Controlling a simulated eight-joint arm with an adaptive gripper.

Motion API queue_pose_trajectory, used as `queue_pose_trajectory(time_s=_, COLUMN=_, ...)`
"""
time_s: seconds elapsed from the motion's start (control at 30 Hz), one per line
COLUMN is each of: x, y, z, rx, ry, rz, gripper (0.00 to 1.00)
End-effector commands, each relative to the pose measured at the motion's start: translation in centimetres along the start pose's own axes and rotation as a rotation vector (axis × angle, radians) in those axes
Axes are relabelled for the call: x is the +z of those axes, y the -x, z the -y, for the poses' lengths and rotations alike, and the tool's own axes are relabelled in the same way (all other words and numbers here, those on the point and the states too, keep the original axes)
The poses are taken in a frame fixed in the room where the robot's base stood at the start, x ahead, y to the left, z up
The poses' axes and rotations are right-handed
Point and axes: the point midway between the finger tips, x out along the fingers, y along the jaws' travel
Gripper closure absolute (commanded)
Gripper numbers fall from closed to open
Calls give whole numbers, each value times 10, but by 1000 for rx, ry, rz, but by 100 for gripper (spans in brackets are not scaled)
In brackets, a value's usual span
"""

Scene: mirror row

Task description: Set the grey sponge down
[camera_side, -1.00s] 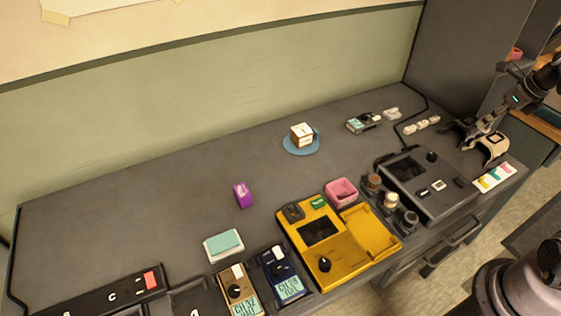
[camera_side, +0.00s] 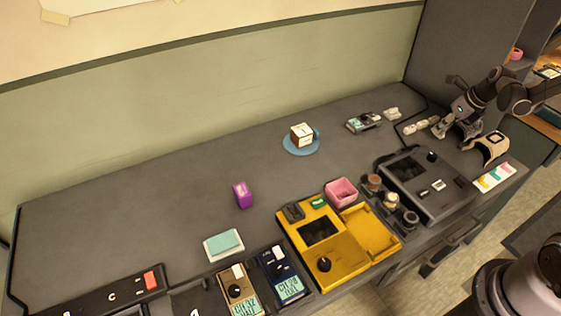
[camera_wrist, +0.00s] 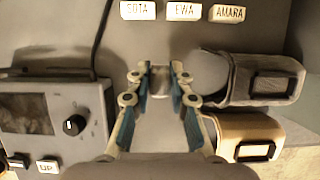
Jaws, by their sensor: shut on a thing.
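My gripper (camera_side: 439,131) is at the right end of the counter in the side view, low between the white name tags and the dark grey device. In the wrist view, my gripper (camera_wrist: 161,76) has its fingertips close together, pointing toward the name tags. In the side view I cannot make the sponge out. Whether it touches the counter is not clear.
White name tags (camera_wrist: 182,11) lie ahead of the fingertips. The dark grey device (camera_wrist: 52,115) is on the left. A dark grey cuff (camera_wrist: 225,90) and a beige cuff (camera_wrist: 240,128) stand close on the right.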

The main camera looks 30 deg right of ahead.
Motion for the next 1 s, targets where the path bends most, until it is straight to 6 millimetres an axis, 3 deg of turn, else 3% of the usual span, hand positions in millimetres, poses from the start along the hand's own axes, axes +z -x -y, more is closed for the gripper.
queue_pose_trajectory(time_s=0.23, x=-12, y=-28, z=0, rx=0, ry=0, rz=0, gripper=100)
queue_pose_trajectory(time_s=0.67, x=-14, y=-33, z=0, rx=0, ry=0, rz=0, gripper=100)
queue_pose_trajectory(time_s=0.7, x=-14, y=-33, z=0, rx=0, ry=0, rz=0, gripper=74)
queue_pose_trajectory(time_s=0.77, x=-14, y=-33, z=0, rx=0, ry=0, rz=0, gripper=57)
queue_pose_trajectory(time_s=1.0, x=-14, y=-33, z=0, rx=0, ry=0, rz=0, gripper=57)
